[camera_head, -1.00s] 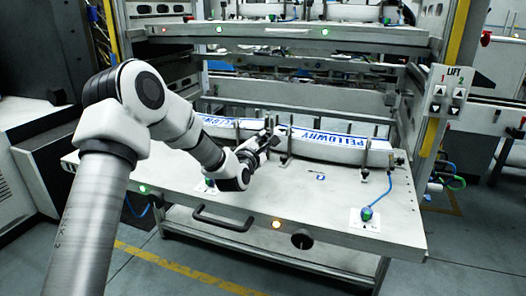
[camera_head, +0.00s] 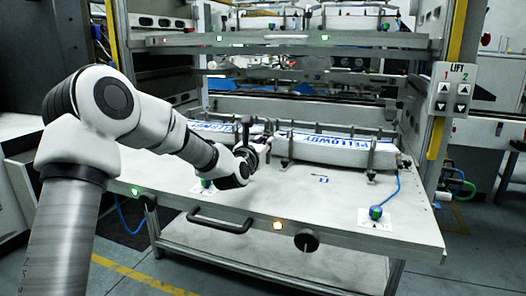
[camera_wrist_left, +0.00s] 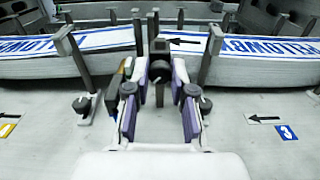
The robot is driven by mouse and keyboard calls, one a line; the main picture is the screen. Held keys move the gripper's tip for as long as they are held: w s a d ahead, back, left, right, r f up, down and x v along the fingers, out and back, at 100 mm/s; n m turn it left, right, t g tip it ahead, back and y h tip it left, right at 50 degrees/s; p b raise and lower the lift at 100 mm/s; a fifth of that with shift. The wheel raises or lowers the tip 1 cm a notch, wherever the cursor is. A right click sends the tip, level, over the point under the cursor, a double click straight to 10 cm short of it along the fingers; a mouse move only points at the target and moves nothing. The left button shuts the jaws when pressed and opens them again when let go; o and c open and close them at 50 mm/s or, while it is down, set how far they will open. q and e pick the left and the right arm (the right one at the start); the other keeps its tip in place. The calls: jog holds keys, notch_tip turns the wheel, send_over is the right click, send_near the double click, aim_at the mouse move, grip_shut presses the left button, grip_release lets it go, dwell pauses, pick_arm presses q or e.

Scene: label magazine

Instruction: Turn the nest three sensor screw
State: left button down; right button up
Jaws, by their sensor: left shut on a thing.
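My left gripper (camera_head: 262,146) reaches over the tray to the gap between two white label stacks. In the left wrist view its two purple-lined fingers (camera_wrist_left: 160,80) are shut on a small dark round part, which looks like the sensor screw (camera_wrist_left: 160,67). The screw sits on an upright post with a block (camera_wrist_left: 159,46) on top, and a black arrow beside the block points left. The fingers hide part of the screw, so its turn angle cannot be seen. A blue number label (camera_wrist_left: 287,132), seemingly a 3, is on the tray to the right. My right gripper is out of view.
The right stack (camera_head: 345,152) and left stack (camera_wrist_left: 70,58) stand between upright posts close to the fingers.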

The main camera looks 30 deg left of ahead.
pick_arm(q)
jog(key=shift+n+b, duration=0.3)
jog(key=shift+n, duration=0.2)
jog(key=c, duration=1)
grip_release()
jog(key=v, duration=1.2)
